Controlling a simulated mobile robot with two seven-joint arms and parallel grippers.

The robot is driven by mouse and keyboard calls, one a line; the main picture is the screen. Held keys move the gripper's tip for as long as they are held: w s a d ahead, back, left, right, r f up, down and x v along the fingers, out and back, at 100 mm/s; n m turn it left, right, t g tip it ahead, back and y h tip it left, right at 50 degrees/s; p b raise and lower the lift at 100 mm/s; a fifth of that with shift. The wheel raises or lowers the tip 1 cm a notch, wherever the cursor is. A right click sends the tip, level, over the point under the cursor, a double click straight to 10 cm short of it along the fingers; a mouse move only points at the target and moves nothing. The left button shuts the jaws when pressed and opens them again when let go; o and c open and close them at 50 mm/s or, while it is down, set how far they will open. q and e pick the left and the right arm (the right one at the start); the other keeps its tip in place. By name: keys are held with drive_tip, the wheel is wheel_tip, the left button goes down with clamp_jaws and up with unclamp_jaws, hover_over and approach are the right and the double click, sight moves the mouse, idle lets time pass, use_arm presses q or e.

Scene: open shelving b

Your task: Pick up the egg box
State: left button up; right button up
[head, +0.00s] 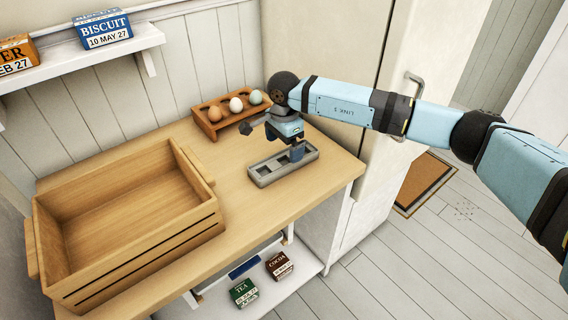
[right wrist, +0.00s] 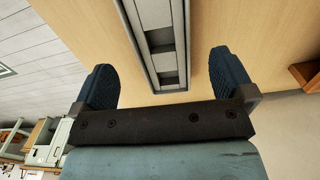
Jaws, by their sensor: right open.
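A long grey box with recesses in its top, which I take as the egg box (head: 262,180), lies on the wooden counter in the head view. It also shows in the right wrist view (right wrist: 134,22), running between my two fingers, with dark recesses. My right gripper (head: 272,139) is above the box in the head view, with one finger over it and partly hiding it. In the right wrist view the right gripper (right wrist: 160,75) is open, with wide gaps between each finger and the box. My left gripper is not in view.
A wooden rack (head: 207,127) with three eggs stands behind the box. A big, empty wooden crate (head: 150,245) fills the counter's left side. A tall cream cabinet (head: 350,85) stands at the right. A wall shelf (head: 85,57) holds boxes; tea and cocoa boxes sit below the counter.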

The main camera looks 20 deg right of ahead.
sight(284, 165)
drive_tip(key=shift+f, duration=2.7)
drive_tip(key=c, duration=1)
